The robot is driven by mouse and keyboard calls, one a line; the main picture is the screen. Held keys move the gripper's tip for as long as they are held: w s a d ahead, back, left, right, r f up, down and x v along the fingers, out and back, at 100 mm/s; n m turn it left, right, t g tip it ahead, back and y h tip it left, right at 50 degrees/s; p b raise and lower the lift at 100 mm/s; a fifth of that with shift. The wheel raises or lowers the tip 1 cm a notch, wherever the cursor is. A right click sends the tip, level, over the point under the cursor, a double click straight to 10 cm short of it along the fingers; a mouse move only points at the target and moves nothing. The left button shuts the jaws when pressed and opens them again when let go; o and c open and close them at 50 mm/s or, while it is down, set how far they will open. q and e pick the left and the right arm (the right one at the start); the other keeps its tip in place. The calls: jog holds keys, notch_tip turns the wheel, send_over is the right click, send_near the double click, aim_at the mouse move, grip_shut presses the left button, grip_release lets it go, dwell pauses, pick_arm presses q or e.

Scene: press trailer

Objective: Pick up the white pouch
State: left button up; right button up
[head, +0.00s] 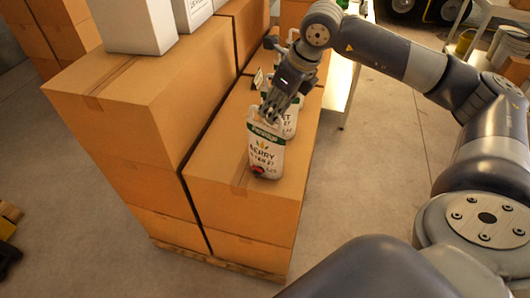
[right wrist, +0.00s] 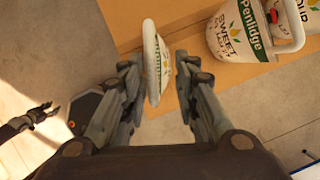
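In the head view a white pouch (head: 266,152) with a green band and "BERRY" lettering stands on the front cardboard box. A second white pouch (head: 291,118) with green print stands just behind it, partly hidden. My right gripper (head: 272,112) is at the top of the front pouch, pointing down. In the right wrist view a white item with green print (right wrist: 157,62) shows nearly edge-on between the fingers of my right gripper (right wrist: 157,70). The fingers stand apart, with small gaps to it. My left gripper does not show in the head view.
A white pouch marked "SWEET" (right wrist: 240,35) is close to the right finger in the wrist view. Taller stacked cartons (head: 150,95) stand left of the pouches, with white boxes (head: 135,25) on top. Clear floor (head: 370,180) lies to the right.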

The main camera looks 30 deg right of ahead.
aim_at(268, 126)
jog(key=x, duration=0.1)
jog(key=p+x, duration=0.1)
jog(key=x, duration=0.1)
jog(key=s+p+x, duration=0.1)
jog(key=x, duration=0.1)
jog(key=shift+w+a+f, duration=0.1)
jog(key=shift+a+f, duration=0.2)
jog(key=shift+w+f, duration=0.15)
jog(key=shift+f, duration=0.1)
grip_shut()
jog(key=shift+r, duration=0.2)
